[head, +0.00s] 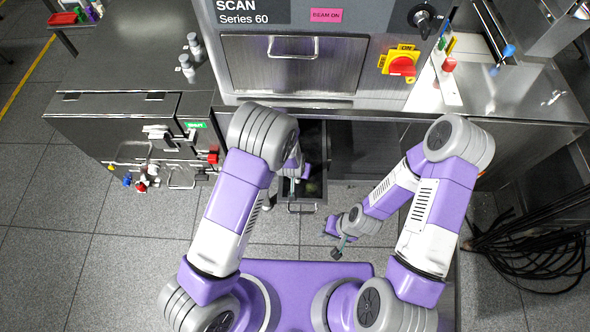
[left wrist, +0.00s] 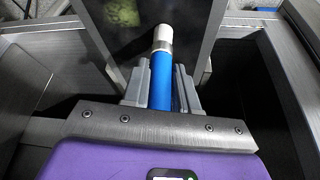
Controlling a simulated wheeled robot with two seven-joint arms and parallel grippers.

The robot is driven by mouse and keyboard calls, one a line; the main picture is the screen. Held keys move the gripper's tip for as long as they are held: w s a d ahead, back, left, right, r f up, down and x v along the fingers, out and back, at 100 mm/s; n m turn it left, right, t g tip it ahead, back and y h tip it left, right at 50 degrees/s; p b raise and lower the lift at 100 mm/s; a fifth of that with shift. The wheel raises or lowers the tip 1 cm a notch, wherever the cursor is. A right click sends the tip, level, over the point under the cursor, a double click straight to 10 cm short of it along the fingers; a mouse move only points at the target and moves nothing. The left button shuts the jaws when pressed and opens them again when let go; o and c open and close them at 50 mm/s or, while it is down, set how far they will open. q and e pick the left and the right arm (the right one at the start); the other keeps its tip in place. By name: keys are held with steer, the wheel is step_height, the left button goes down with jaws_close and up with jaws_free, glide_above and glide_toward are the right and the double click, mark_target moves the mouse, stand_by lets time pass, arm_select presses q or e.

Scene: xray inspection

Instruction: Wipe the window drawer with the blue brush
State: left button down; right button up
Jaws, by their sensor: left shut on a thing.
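A blue brush (left wrist: 161,82) with a white and grey end shows in the left wrist view. My left gripper (left wrist: 161,90) is shut on its blue handle, and the pale end points away from me. An open drawer with a dark inside (left wrist: 185,40) lies around and beyond the brush end. A yellow-green smudge (left wrist: 122,12) shows on the dark surface past it. In the head view the open drawer (head: 302,207) sticks out below the machine, and my left arm partly hides it. My right gripper (head: 338,250) hangs right of the drawer, apart from it; its jaws are too small to judge.
The scanner machine (head: 295,70) stands behind the drawer, with a yellow and red switch (head: 402,64). A metal cabinet (head: 125,105) with small coloured parts is at left. Black cables (head: 535,248) lie on the floor at right.

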arm_select(q)
steer(key=shift+d, duration=0.4)
steer(key=shift+d, duration=0.1)
steer(key=shift+d, duration=0.9)
steer(key=shift+d, duration=0.1)
steer(key=shift+d, duration=0.85)
steer(key=shift+s, duration=0.1)
steer(key=shift+d, duration=1)
